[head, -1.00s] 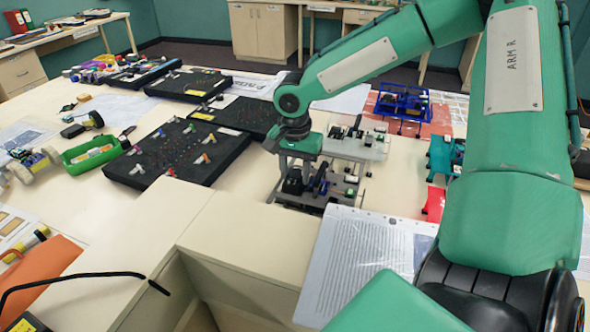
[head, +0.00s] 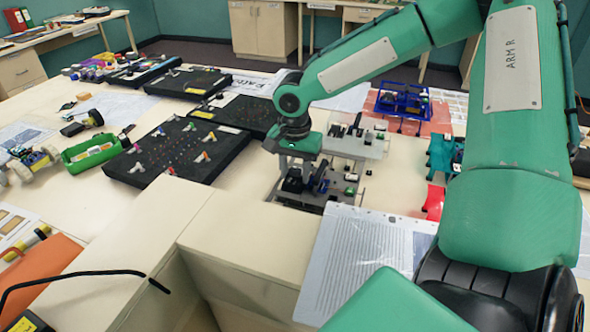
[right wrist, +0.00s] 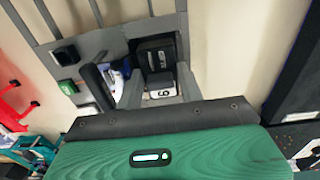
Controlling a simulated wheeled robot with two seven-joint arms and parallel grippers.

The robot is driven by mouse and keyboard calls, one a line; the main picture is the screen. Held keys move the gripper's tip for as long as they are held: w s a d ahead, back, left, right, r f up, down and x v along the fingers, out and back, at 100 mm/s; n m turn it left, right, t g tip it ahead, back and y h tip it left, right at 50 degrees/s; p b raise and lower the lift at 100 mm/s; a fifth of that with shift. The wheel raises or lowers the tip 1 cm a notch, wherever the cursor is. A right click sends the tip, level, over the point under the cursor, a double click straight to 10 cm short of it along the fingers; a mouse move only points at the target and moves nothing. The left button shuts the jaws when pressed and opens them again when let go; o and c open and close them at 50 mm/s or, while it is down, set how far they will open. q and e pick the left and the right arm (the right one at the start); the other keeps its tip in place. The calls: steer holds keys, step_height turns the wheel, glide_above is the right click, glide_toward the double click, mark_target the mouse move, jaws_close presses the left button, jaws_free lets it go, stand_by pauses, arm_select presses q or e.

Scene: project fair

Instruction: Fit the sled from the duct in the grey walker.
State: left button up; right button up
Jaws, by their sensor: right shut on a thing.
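The grey walker (head: 338,187), a flat frame with dark modules on it, stands on the table below my right gripper (head: 293,172). In the right wrist view its grey plate and bars (right wrist: 104,44) lie just past my fingers. My right gripper (right wrist: 160,92) is shut on a black block with a white number label (right wrist: 160,86), seemingly the sled. The block sits at or just above the walker's plate; I cannot tell whether it is seated. Its underside is hidden. I cannot pick out the duct with certainty. My left gripper is out of view.
Another grey frame (head: 362,148) stands just behind, with a blue frame (head: 403,100) and teal part (head: 443,153) to the right. A black pegboard (head: 178,150) lies left. A green tray (head: 92,153) is farther left. A printed sheet (head: 362,255) lies in front.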

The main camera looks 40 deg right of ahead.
steer(key=shift+r+p, duration=0.3)
steer(key=shift+p, duration=0.1)
stand_by(0.4)
steer(key=shift+f, duration=0.35)
stand_by(1.4)
steer(key=o, duration=1)
